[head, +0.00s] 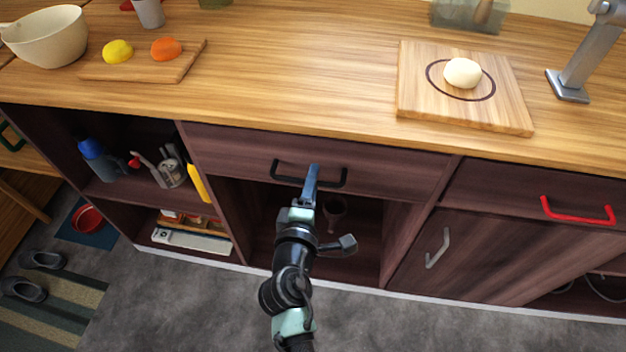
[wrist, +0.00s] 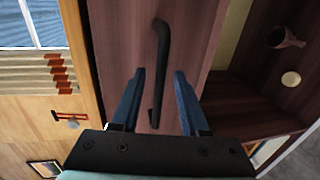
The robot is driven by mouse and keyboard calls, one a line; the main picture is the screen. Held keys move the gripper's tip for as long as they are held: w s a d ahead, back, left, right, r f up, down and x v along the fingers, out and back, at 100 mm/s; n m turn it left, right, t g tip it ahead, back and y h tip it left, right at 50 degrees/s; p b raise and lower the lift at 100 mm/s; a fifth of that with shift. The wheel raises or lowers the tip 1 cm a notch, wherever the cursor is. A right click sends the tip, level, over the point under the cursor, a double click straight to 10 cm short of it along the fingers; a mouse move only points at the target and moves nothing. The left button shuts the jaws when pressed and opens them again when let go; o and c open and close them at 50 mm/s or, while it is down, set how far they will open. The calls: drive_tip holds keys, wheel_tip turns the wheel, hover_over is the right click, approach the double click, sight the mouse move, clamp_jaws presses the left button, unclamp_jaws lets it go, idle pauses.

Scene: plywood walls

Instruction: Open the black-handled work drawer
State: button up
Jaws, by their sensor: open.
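The black-handled work drawer (head: 370,163) is a dark wood front under the countertop, and it looks shut. Its black handle (head: 345,182) is a horizontal bar. My gripper (head: 313,178) is at the handle's middle, partly covering it in the head view. In the wrist view the drawer front (wrist: 183,40) stands upright in the picture, and the black handle (wrist: 162,45) runs between the two blue fingers of my gripper (wrist: 158,95). The fingers are apart, one on each side of the bar. I cannot tell whether either finger touches it.
A drawer with a red handle (head: 578,210) is to the right, above a door with a grey handle (head: 437,248). An open shelf with a blue bottle (head: 97,158) is to the left. Cutting boards (head: 415,95) lie on the counter. The floor (head: 365,318) in front is clear.

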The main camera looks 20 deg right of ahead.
drive_tip(key=shift+w+d, duration=0.25)
drive_tip(key=shift+w, duration=0.05)
clamp_jaws()
idle(1.3)
